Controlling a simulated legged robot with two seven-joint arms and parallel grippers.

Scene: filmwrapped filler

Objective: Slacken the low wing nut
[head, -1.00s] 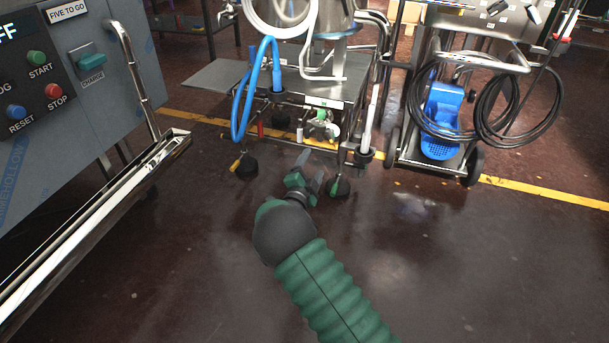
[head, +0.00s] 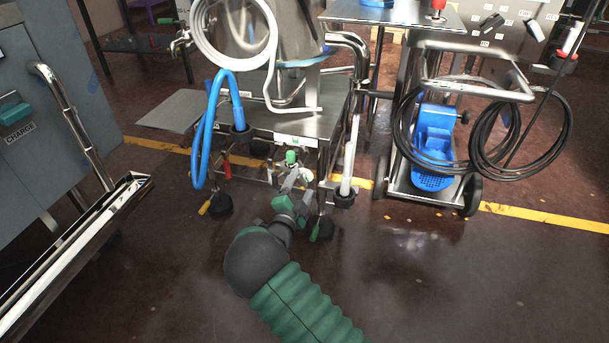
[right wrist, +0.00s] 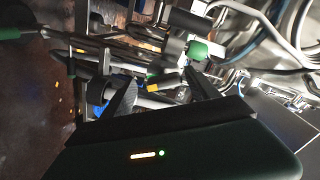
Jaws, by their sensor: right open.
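A fitting with a green top (head: 291,157) sits low at the front of the steel cart, under its shelf. A green part (right wrist: 198,50) also shows in the right wrist view, just beyond one fingertip. I cannot make out the wing nut itself; it is too small or hidden by the gripper. My right gripper (head: 297,188) is in front of and just below the fitting, with its fingers pointing at it. In the right wrist view its two dark fingers (right wrist: 160,88) are apart, with metal parts beyond them. No hold on anything shows. My left gripper is not in view.
The steel cart (head: 325,112) carries a blue hose (head: 201,140) and a white hose. Its feet stand close to my right gripper. A trolley with a blue pump (head: 434,150) and black cables stands right. A grey cabinet (head: 45,120) with a rail is left. The front floor is clear.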

